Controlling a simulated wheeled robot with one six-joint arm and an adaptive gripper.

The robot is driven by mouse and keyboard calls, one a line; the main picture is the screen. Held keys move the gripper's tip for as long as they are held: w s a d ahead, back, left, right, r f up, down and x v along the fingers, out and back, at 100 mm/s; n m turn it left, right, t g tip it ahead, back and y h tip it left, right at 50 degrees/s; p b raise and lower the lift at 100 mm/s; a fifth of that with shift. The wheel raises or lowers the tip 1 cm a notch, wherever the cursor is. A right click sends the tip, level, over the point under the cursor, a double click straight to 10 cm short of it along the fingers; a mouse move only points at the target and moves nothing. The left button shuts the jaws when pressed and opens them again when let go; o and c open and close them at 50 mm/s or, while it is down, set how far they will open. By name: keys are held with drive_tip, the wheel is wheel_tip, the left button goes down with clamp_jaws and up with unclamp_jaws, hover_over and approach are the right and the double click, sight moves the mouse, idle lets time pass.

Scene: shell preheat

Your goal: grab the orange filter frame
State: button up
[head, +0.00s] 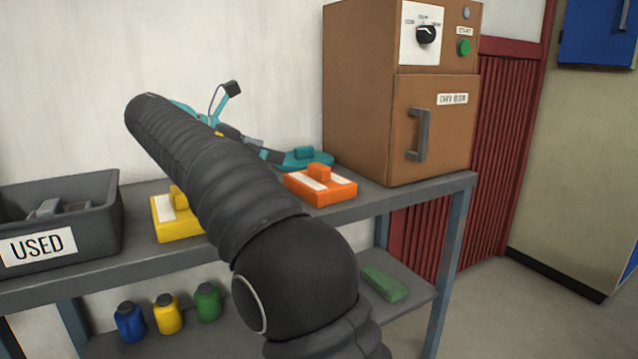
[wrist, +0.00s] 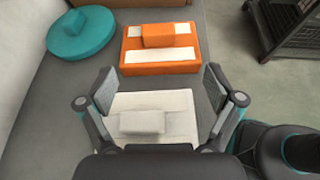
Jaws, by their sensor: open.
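The orange filter frame (head: 338,190) is a low block with a raised orange grip and a white strip. It sits on the grey bench's upper shelf, left of the brown oven, in the head view. In the wrist view, the orange frame (wrist: 133,61) lies ahead, beyond my fingertips. My gripper (wrist: 160,84) is open and empty, its fingers spread above a similar white frame (wrist: 152,103) nearer to the camera. In the head view my dark arm hides most of the gripper and the white frame.
A yellow frame (head: 164,229) stands left of my arm. A grey USED bin (head: 96,232) is at the left. A teal round piece (wrist: 80,36) lies beside the orange frame. The brown oven (head: 361,110) stands at the bench's right. Bottles and a green block (head: 383,284) are below.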

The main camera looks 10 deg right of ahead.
sight(317, 165)
drive_tip(key=shift+w+a, duration=0.15)
drive_tip(key=shift+a, duration=0.15)
drive_tip(key=shift+w+d, duration=0.15)
drive_tip(key=shift+d, duration=0.1)
drive_tip(key=b+x, duration=0.2)
drive_tip(key=x, duration=1.1)
drive_tip(key=shift+f, duration=0.15)
drive_tip(key=c, duration=1.5)
